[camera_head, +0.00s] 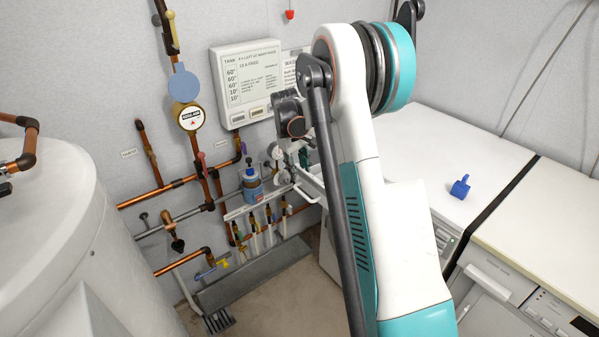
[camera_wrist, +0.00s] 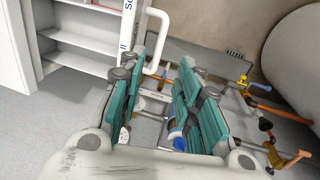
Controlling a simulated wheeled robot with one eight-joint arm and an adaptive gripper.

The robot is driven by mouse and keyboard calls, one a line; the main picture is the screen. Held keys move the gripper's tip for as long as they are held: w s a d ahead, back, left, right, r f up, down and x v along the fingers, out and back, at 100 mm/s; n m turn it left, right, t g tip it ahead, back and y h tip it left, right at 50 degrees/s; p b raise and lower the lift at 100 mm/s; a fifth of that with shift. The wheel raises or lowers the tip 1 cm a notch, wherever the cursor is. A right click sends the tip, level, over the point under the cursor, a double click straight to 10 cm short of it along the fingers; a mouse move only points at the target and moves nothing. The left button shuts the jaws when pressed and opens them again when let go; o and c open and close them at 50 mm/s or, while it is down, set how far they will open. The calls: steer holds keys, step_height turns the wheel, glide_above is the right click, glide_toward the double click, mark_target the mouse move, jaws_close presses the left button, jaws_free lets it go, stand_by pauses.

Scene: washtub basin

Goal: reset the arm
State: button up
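My arm rises from the bottom middle of the head view and bends forward over the pipework by the wall. My gripper (camera_head: 297,160) shows there only in part, behind my arm. In the wrist view my gripper (camera_wrist: 165,85) has its two teal-padded fingers apart, with a clear gap between them. I see nothing held.
A white tank (camera_head: 60,230) stands left. A panel (camera_head: 247,60) hangs above. White machines (camera_head: 540,215) stand right, with a small blue object (camera_head: 460,187) on top. White shelves (camera_wrist: 75,40) show in the wrist view.

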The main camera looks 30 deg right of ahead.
stand_by(0.4)
steer(key=s+a+r+t+y, duration=0.1)
steer(key=s+a+r+t, duration=0.3)
steer(key=s+a+r, duration=1.15)
steer(key=s+a+t, duration=0.1)
steer(key=s+a, duration=0.4)
steer(key=s, duration=0.3)
steer(key=s+a+m+t+y, duration=0.1)
steer(key=s+a+t, duration=0.1)
steer(key=s+a, duration=0.3)
steer(key=s, duration=0.4)
steer(key=shift+s+a, duration=0.15)
steer(key=shift+a, duration=0.05)
